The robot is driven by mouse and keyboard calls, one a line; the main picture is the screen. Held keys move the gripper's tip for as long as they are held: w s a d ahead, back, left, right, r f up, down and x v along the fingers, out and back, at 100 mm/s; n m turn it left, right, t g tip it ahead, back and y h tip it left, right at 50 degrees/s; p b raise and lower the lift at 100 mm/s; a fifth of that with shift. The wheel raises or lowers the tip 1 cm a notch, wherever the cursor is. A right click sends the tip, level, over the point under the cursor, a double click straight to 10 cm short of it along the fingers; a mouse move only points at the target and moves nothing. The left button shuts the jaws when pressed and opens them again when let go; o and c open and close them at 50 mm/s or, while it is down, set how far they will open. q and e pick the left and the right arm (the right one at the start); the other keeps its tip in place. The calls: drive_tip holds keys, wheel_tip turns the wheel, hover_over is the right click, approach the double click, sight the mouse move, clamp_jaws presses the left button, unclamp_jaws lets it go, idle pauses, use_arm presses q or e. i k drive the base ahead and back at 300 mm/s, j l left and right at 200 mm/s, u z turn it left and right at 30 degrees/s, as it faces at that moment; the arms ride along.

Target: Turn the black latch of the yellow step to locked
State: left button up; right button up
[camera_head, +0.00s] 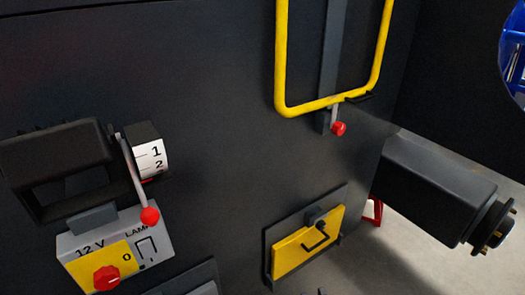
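A yellow tubular loop (281,55), which looks like the yellow step, hangs at the upper centre against the dark chassis wall. Its top is cut off by the frame edge. A small black latch (359,97) lies along the bottom bar of the loop, near its right corner. It appears roughly parallel to the bar; whether it is locked cannot be told. A short grey lever with a red knob (339,128) sits just below the bar, beside the latch. Neither of my grippers is in view.
A yellow hatch (290,253) with a black handle is below. At left are a black housing (50,140), a red-ball lever (150,216) and a 12 V lamp box (160,240). A dark axle (435,185) juts out at right. The wall around the loop looks clear.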

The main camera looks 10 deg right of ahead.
sight(320, 225)
drive_tip(key=i+l+z, duration=0.2)
drive_tip(key=l+z, duration=0.3)
drive_tip(key=i+l+z, duration=0.2)
drive_tip(key=z, duration=0.3)
drive_tip(key=i+l, duration=0.05)
drive_tip(key=l, duration=0.05)
